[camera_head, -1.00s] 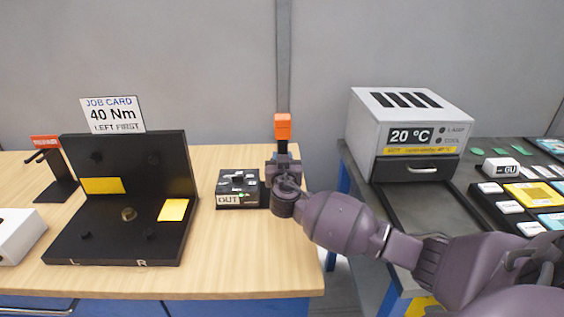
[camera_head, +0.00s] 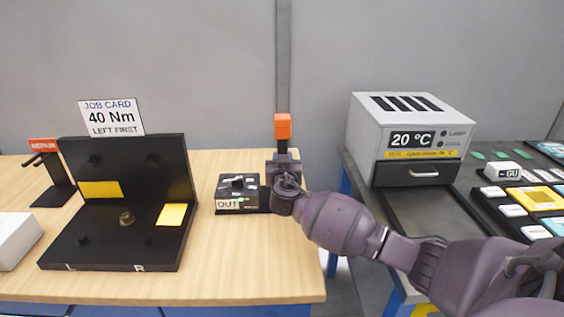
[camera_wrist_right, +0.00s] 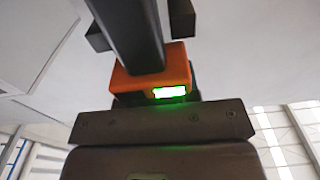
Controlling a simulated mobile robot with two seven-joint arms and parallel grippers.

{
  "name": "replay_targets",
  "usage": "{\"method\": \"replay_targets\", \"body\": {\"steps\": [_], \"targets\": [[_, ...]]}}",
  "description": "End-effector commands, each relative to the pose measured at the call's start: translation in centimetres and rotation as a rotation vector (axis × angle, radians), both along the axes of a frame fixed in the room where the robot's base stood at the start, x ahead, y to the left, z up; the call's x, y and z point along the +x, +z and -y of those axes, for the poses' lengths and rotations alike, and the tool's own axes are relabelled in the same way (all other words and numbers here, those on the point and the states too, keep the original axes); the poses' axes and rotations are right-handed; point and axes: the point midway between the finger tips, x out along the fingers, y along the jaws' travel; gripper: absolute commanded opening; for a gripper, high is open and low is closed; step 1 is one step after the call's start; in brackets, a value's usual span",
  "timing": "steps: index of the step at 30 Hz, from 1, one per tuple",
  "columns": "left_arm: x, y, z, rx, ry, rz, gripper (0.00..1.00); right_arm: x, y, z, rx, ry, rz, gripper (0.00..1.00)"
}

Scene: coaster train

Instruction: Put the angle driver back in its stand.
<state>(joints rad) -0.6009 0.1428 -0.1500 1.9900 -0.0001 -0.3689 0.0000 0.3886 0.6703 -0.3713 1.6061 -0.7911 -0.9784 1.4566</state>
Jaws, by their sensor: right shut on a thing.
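My right gripper (camera_head: 283,168) is shut on the angle driver, whose orange end (camera_head: 283,127) sticks up above the jaws. In the right wrist view, the driver's orange body (camera_wrist_right: 150,72) with a lit green display and a dark shaft (camera_wrist_right: 128,30) shows beyond my gripper. The rest of the driver is hidden by the gripper and wrist. A black stand with a red sign (camera_head: 43,145) is at the far left of the wooden table; its sign is too small to read. I cannot tell whether it is the driver's stand. My left gripper is not in view.
A black box labelled OUT (camera_head: 228,205) stands just left of my right gripper. A black L-shaped fixture (camera_head: 110,245) with a job card (camera_head: 111,117) stands further left. A grey oven (camera_head: 415,115) is on the right table, across a gap. The front wood (camera_head: 245,260) is clear.

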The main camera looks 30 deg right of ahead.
Motion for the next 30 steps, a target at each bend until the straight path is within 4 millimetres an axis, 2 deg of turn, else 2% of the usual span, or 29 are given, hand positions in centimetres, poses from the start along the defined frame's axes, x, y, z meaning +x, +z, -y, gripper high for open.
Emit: {"method": "replay_targets", "body": {"steps": [30], "targets": [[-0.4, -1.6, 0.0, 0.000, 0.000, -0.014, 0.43, 1.8, 0.4, 1.1, -0.001, 0.001, 0.007, 0.00]]}}
